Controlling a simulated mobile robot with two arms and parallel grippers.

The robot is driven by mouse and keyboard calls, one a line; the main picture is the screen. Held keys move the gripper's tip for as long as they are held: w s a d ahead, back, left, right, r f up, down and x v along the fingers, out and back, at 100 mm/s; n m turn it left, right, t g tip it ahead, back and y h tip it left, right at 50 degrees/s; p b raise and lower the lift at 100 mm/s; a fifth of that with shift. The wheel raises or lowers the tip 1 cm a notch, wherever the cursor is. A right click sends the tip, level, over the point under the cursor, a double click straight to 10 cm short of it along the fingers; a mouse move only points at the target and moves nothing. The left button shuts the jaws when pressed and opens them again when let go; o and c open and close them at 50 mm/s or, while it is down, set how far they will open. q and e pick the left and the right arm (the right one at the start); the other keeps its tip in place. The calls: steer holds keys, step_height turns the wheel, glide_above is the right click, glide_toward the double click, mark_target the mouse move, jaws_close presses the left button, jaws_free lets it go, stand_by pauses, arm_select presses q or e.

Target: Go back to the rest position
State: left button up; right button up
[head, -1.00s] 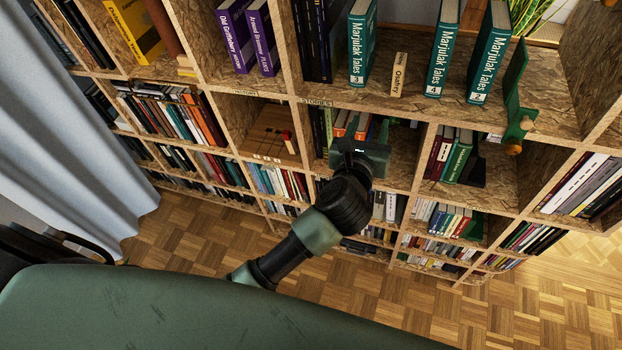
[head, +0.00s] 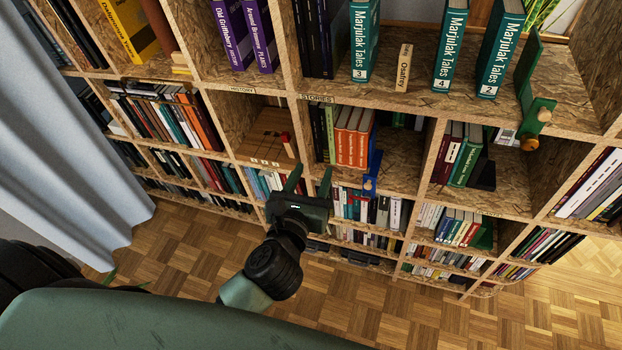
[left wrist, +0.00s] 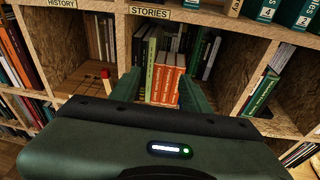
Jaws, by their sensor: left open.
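My left gripper (head: 310,181) is open and empty, in front of the bookwall (head: 345,99) and below the "STORIES" compartment. Its two green fingers also show in the left wrist view (left wrist: 160,92), pointing toward that compartment with a gap between them. Several orange books (head: 352,138) stand upright in the compartment, with a blue bookend (head: 372,172) at their right side. The orange books also show between the fingers in the left wrist view (left wrist: 165,82). My right gripper is in neither view.
Teal "Marjulak Tales" books (head: 450,45) stand on the upper shelf, near a green bookend with a wooden knob (head: 530,143). A wooden box with a red knob (head: 284,137) is in the compartment left of the orange books. A curtain (head: 70,150) hangs at left. Parquet floor (head: 180,250) is clear.

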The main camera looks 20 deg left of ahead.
arm_select(q)
steer(key=shift+s, duration=0.1)
stand_by(0.4)
steer(key=s+a+f+m+g+h, duration=0.1)
steer(key=s+f+m+g, duration=0.15)
steer(key=f+m, duration=1.2)
steer(key=s+f+m+g+h, duration=0.15)
steer(key=s+f+m, duration=0.25)
steer(key=f+m, duration=1.05)
steer(key=s+a+f+m+g, duration=0.3)
steer(key=s+f+m+g, duration=0.15)
steer(key=s+f, duration=1.05)
steer(key=s+a+f+m+g, duration=0.2)
steer(key=s+f, duration=0.3)
steer(key=s, duration=0.3)
steer(key=s+a+f+m+g+y, duration=0.1)
steer(key=s+a+f+m+g, duration=0.2)
steer(key=s, duration=0.6)
steer(key=shift+a+f+m+g, duration=0.15)
steer(key=shift+f+m+g, duration=0.4)
steer(key=shift+f+m, duration=0.35)
